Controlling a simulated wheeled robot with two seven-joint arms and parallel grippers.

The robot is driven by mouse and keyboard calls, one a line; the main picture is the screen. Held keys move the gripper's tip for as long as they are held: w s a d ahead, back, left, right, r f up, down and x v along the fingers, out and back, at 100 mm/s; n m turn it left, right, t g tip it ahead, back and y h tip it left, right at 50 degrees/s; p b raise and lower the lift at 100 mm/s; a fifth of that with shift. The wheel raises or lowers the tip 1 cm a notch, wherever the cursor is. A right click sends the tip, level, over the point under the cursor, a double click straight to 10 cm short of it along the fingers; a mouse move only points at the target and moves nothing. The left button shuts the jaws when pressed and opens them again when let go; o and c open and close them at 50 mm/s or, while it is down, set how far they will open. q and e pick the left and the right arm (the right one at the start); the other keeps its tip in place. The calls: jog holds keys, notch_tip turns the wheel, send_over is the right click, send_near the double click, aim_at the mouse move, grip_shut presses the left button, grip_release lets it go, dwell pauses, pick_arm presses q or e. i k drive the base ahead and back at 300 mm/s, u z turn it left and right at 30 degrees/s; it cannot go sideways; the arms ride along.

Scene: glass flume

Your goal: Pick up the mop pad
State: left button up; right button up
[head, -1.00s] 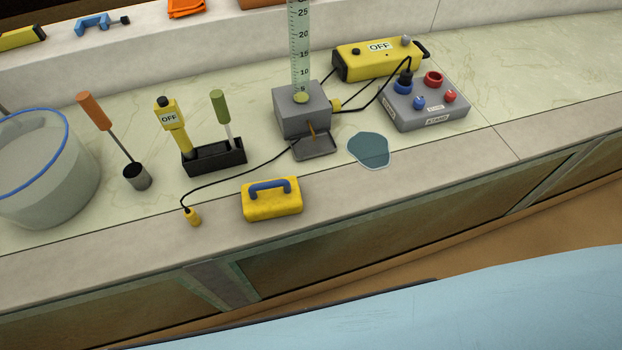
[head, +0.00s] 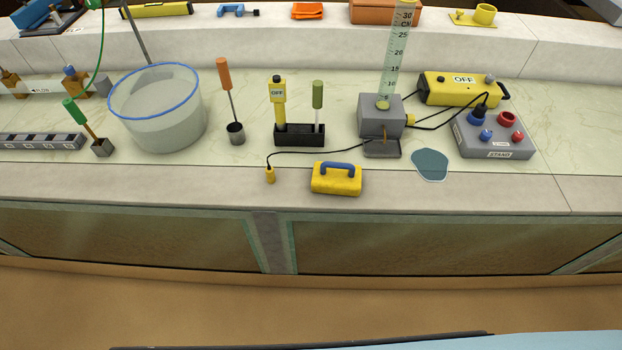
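The mop pad looks to be the yellow block (head: 336,181) with a blue arched handle (head: 337,168) on top. It lies flat on the pale front ledge of the bench, handle up, with nothing touching it. A flat teal puddle (head: 430,164) lies to its right on the bench top. Neither of my grippers shows in the head view.
A grey box with a ruler (head: 382,116) and drip tray stands behind the pad. A yellow probe (head: 270,175) on a black cable lies to its left. A black holder (head: 300,136), clear bucket (head: 160,118) and grey control box (head: 494,138) stand farther back.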

aim_at(332, 178)
jog(key=u, duration=0.55)
jog(key=i, duration=0.7)
jog(key=z, duration=1.3)
